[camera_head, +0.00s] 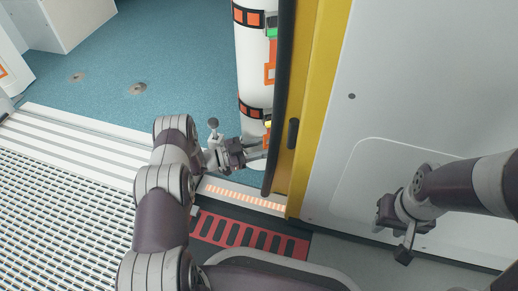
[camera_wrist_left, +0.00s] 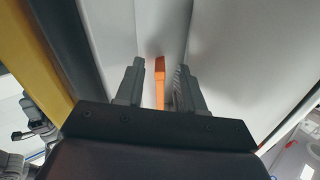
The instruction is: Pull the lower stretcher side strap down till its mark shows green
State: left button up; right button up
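A tall white padded stretcher (camera_head: 252,70) with orange-and-black patches stands beside the yellow door edge. A green mark (camera_head: 272,33) shows high on its right side, above an orange strap piece (camera_head: 270,72). Lower down is a yellow mark (camera_head: 267,125), just above my left gripper (camera_head: 262,154). In the left wrist view, an orange strap (camera_wrist_left: 160,82) hangs between the two fingers of my left gripper (camera_wrist_left: 159,80), with gaps visible on both sides. The left gripper is open. My right gripper (camera_head: 404,252) is away at the right, its fingers hard to make out.
The yellow door edge (camera_head: 318,90) with a dark seal stands close to the right of my left gripper. A grey-white panel (camera_head: 430,80) fills the right. Below are a lit sill strip (camera_head: 240,197) and a red slotted step (camera_head: 250,235). Blue floor (camera_head: 170,70) is free at left.

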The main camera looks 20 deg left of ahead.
pick_arm(q)
grip_shut()
notch_tip(320, 180, down, 4)
jog(key=shift+r+b, duration=0.2)
jog(key=shift+b, duration=1.05)
grip_release()
jog(key=p+v, duration=0.3)
jog(key=v, duration=0.4)
jog(key=shift+s+a+p, duration=0.2)
jog(key=shift+p, duration=0.15)
